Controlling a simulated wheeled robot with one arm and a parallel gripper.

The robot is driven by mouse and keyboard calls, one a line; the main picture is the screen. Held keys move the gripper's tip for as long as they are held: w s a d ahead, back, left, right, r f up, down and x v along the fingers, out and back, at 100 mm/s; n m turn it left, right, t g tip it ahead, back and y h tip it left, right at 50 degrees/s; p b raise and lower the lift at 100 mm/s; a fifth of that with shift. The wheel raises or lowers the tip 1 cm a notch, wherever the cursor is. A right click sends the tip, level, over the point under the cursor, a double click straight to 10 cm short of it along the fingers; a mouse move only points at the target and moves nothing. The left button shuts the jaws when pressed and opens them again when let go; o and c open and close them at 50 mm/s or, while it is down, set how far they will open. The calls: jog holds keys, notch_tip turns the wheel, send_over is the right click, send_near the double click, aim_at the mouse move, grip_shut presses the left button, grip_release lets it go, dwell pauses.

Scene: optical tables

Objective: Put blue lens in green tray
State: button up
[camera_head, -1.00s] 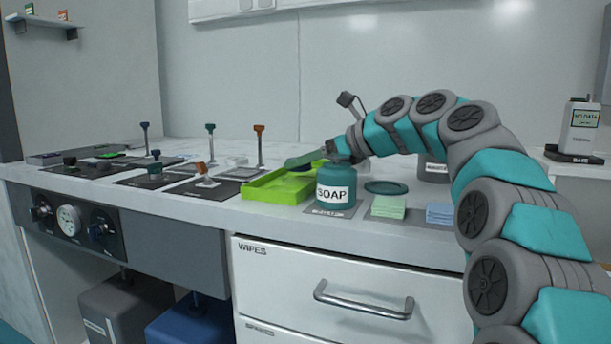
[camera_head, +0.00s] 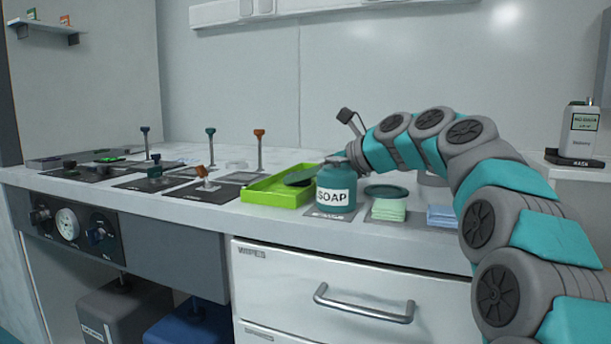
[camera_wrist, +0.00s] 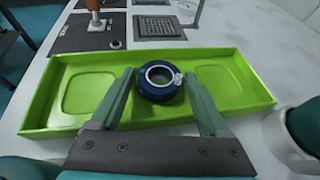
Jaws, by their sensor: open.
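The green tray (camera_head: 262,198) sits on the bench left of the soap bottle, and it fills the middle of the wrist view (camera_wrist: 52,111). In the head view the soap bottle and my arm partly hide the gripper and the tray's right end, and I cannot make out the lens there.
A teal soap bottle (camera_head: 336,186) stands just right of the tray. Green sponges (camera_head: 390,208) and a dark green round dish (camera_head: 386,191) are farther right. Several posts and mounts on dark plates stand to the left, including an orange-topped post (camera_head: 259,150).

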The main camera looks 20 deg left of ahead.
jog(key=p+v, duration=0.2)
jog(key=v, duration=1)
jog(key=shift+d, duration=0.1)
